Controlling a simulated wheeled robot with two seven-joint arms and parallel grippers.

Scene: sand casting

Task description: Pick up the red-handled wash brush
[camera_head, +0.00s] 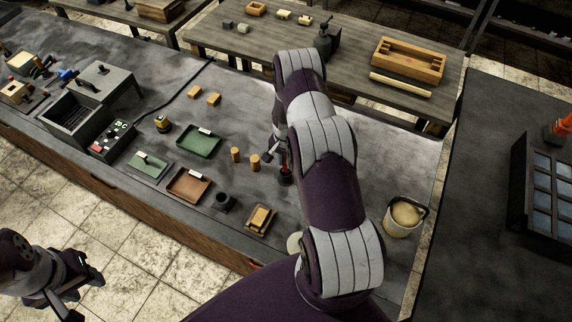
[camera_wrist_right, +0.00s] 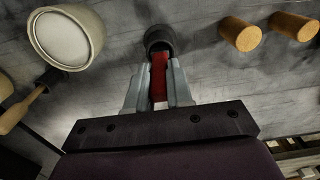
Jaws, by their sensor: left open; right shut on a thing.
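The red-handled wash brush (camera_wrist_right: 159,76) shows in the right wrist view as a red handle between my right gripper's fingers. Its far end meets a dark round piece (camera_wrist_right: 160,40); I cannot tell whether that is the brush head or a holder. In the head view a bit of the red handle (camera_head: 284,163) shows upright above the dark piece on the table, partly hidden by my arm. My right gripper (camera_wrist_right: 158,84) is shut on the handle. My left gripper (camera_head: 80,281) is open and empty over the floor at the lower left, away from the table.
Two wooden cylinders (camera_head: 236,155) stand left of the brush. Green and brown trays (camera_head: 189,185), a dark cup (camera_head: 222,201) and a small wooden box (camera_head: 260,219) lie further left and nearer. A pale bucket (camera_head: 405,216) stands at right. Behind is a second table (camera_head: 345,55).

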